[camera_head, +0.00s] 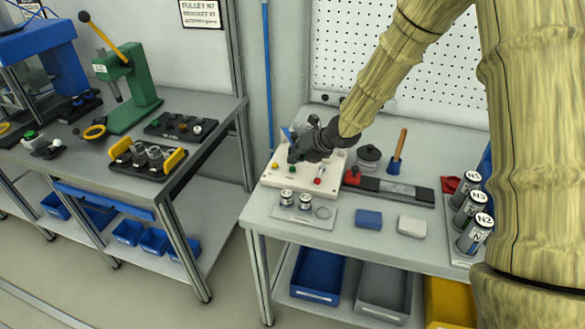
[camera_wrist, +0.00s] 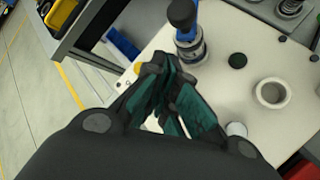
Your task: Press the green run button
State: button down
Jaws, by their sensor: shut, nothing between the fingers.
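A white control panel (camera_head: 305,185) lies on the right-hand bench. My gripper (camera_head: 294,156) is shut and empty, pointing down just above and behind the green button; a gap or contact cannot be told. In the wrist view my gripper (camera_wrist: 162,76) is over the white panel (camera_wrist: 225,25), beside the yellow button (camera_wrist: 137,67).
A blue-handled lever (camera_wrist: 185,25) stands close to my fingers on the panel. A white ring (camera_wrist: 272,93) and a dark disc (camera_wrist: 237,61) are also on it. Small metal parts (camera_head: 287,198) lie in front.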

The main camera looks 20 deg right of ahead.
jog(key=shift+f+b, duration=1)
jog(key=shift+b, duration=0.4)
dwell(1.4)
jog(key=shift+r, duration=0.15)
jog(key=shift+r+p, duration=0.35)
jog(key=shift+r, duration=0.45)
jog(key=shift+r+p, duration=1.3)
jog(key=shift+r, duration=1.25)
